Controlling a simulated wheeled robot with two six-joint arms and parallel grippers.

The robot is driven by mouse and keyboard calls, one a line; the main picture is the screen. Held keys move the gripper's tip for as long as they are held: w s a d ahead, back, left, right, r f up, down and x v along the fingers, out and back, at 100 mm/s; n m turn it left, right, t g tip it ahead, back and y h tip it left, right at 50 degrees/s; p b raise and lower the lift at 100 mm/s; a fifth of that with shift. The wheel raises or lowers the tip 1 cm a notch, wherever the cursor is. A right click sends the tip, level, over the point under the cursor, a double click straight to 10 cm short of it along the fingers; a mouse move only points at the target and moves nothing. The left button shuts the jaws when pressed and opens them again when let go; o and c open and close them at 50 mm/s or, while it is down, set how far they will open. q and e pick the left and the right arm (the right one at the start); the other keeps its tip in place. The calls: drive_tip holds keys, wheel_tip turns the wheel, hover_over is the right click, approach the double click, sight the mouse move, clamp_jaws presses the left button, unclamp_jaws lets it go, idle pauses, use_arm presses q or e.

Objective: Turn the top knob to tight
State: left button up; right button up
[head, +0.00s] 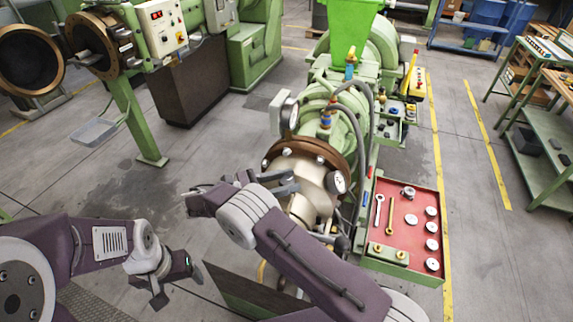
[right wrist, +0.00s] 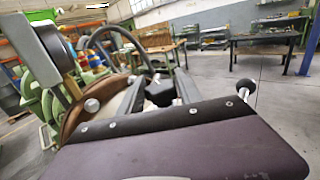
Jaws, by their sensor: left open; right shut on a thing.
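The top knob (right wrist: 155,93) is a dark, lobed knob seen in the right wrist view. It sits between the two fingers of my right gripper (right wrist: 158,88), which is shut on it. In the head view my right gripper (head: 292,183) reaches the cream front end of the green extruder (head: 342,122), just below its brown flange (head: 330,152). The knob cannot be made out there, and its marking cannot be read. My left gripper (head: 177,282) is open and empty, low over the floor at the left, away from the extruder.
A white dial gauge (head: 338,182) and a black-tipped handle (head: 341,244) are close to my right gripper. A red tray (head: 412,215) with tools and discs lies to the right. A brown-ringed machine (head: 92,45) stands back left. The floor at left is mostly free.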

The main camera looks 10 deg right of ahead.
drive_tip(key=shift+g+p, duration=0.3)
drive_tip(key=shift+p, duration=0.35)
drive_tip(key=o, duration=1.4)
drive_tip(key=shift+c, duration=0.2)
